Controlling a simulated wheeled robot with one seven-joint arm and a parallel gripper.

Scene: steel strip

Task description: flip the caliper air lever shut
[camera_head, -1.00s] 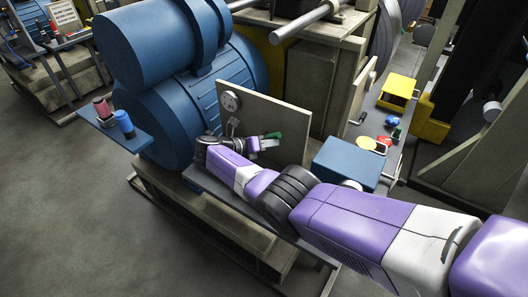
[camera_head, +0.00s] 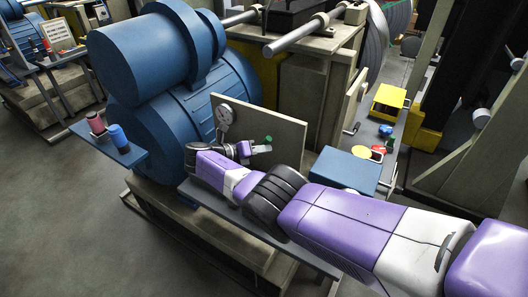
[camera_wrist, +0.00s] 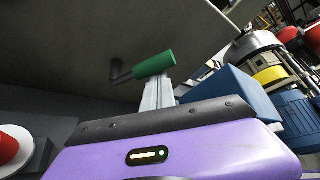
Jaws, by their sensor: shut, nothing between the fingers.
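The lever has a green cylindrical grip (camera_wrist: 154,63) on a short dark bent arm (camera_wrist: 121,72), which comes out of a grey panel (camera_wrist: 60,45). In the head view the green grip (camera_head: 268,139) shows small in front of the upright panel (camera_head: 285,129), partly hidden by my gripper. My gripper (camera_wrist: 159,84) is shut and empty. Its pale fingertips are right at the underside of the green grip in the wrist view; I cannot tell whether they touch it. In the head view my gripper (camera_head: 262,149) is close beside the grip.
A round gauge (camera_head: 225,116) sits on the panel's left part. A blue box (camera_head: 345,170) stands right of my arm, also in the wrist view (camera_wrist: 235,105). A red button-like part (camera_wrist: 8,148) is at lower left there. A large blue machine (camera_head: 165,95) stands behind left.

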